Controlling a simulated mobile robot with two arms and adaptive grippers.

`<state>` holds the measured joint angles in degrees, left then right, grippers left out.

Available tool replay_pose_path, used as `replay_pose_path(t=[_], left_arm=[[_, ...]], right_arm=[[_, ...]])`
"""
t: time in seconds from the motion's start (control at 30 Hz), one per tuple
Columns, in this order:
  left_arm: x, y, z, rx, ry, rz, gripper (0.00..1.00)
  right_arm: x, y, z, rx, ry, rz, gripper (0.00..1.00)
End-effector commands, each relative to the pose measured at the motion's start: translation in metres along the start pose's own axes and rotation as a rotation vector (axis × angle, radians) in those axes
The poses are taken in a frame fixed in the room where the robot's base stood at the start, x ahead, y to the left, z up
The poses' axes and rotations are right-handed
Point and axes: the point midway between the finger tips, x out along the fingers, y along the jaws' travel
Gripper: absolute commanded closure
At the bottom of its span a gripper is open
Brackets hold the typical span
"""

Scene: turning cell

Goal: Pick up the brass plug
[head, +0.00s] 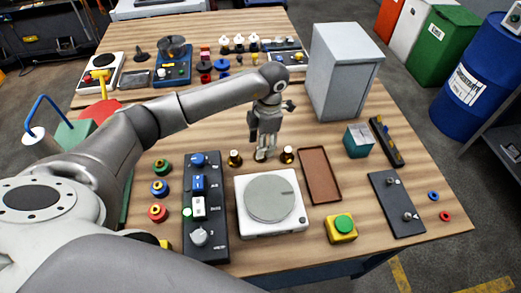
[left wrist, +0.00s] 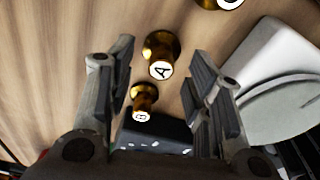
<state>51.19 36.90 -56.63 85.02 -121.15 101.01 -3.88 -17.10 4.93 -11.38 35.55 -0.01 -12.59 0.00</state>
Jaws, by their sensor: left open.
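Three small brass plugs stand in a row on the wooden table: a left one (head: 235,158), a middle one (head: 260,155) and a right one (head: 287,155). In the left wrist view their white tops carry letters: plug A (left wrist: 158,50), plug B (left wrist: 144,98) and, cut by the top edge, a third plug (left wrist: 226,3). My left gripper (head: 264,147) points down over the middle plug and partly hides it. In the left wrist view the open fingers (left wrist: 161,62) stand on either side of plug A, with gaps visible. My right gripper is out of view.
A white scale with a round grey plate (head: 270,197) stands in front of the plugs. A dark switch box (head: 206,235) is at its left and a brown tray (head: 320,178) at its right. A tall grey cabinet (head: 340,75) stands behind, near the arm.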

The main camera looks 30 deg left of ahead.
Motion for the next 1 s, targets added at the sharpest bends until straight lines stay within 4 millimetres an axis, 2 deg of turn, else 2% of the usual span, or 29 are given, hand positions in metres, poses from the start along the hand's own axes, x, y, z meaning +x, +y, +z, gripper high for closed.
replay_pose_path(t=[0.03,0.2,0.47,0.83,1.0], left_arm=[[0.003,-0.002,-0.002,0.0,0.003,-0.004,0.53],[0.025,-0.001,-0.001,-0.001,0.0,-0.001,0.53],[0.03,-0.001,0.0,0.0,-0.001,0.0,0.53],[0.029,-0.001,0.0,0.0,-0.001,0.0,0.98],[0.029,0.0,0.0,-0.001,-0.002,0.001,1.0]], right_arm=[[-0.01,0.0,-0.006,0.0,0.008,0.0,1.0],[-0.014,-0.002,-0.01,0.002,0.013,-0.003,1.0],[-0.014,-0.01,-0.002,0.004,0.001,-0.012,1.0],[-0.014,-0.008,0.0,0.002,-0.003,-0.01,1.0],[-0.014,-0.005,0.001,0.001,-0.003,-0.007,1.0]])
